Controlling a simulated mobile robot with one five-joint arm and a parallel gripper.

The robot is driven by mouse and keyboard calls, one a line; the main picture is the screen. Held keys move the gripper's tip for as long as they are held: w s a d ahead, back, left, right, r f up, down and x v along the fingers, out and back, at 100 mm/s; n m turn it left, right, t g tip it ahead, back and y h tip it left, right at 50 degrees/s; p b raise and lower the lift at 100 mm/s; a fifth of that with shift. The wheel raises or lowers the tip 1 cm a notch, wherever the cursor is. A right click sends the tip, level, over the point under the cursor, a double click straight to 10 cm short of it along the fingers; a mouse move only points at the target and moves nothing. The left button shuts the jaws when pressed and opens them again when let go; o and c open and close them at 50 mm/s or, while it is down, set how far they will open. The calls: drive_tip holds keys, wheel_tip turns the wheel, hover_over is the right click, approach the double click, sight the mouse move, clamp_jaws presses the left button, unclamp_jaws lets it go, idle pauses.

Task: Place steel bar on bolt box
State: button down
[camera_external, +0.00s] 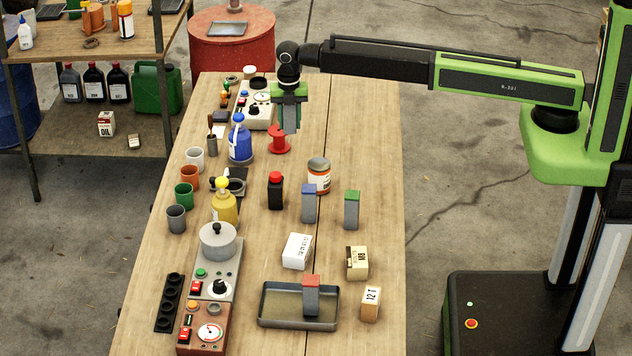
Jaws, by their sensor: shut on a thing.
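My gripper (290,101) hangs over the far part of the bench, shut on a grey upright piece (290,123) that looks like a steel bar; the fingers hide part of it. It is above or behind a red spool (280,140). Three other grey bars stand upright: one blue-topped (309,206), one green-topped (352,211), and one red-topped (311,297) in a metal tray (270,312). Small boxes sit nearer: a white one (297,250), a tan one with a dark label (357,263) and a tan one marked 12 (371,303). I cannot tell which is the bolt box.
A tin can (319,176), a black bottle (275,191), a blue bottle (240,143) and a yellow bottle (224,206) stand mid-bench. Cups and control panels line the left edge. The bench's right strip (372,130) is clear at the far end.

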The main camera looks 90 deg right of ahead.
drive_tip(key=s+a+r+n+p, duration=0.25)
drive_tip(key=s+a, duration=0.45)
drive_tip(key=a, duration=0.5)
drive_tip(key=s+a+r+n+p, duration=0.1)
drive_tip(key=s+a+n, duration=0.2)
drive_tip(key=s+a, duration=0.7)
drive_tip(key=s+a+r+n+p, duration=0.2)
drive_tip(key=s+a, duration=0.3)
drive_tip(key=a, duration=0.9)
drive_tip(key=b, duration=0.7)
hover_over(357, 257)
drive_tip(key=d, duration=0.1)
wheel_tip(357, 257, down, 7)
drive_tip(key=shift+f, duration=0.1)
drive_tip(key=shift+a, duration=0.45)
wheel_tip(357, 257, down, 4)
drive_tip(key=b, duration=0.4)
drive_tip(key=shift+f+b, duration=0.2)
drive_tip(key=shift+b, duration=0.1)
drive_tip(key=shift+d+r, duration=0.1)
drive_tip(key=shift+r, duration=0.15)
drive_tip(key=shift+f, duration=0.1)
drive_tip(key=c, duration=1.4)
unclamp_jaws()
drive_tip(key=shift+f, duration=0.15)
drive_tip(key=o, duration=0.5)
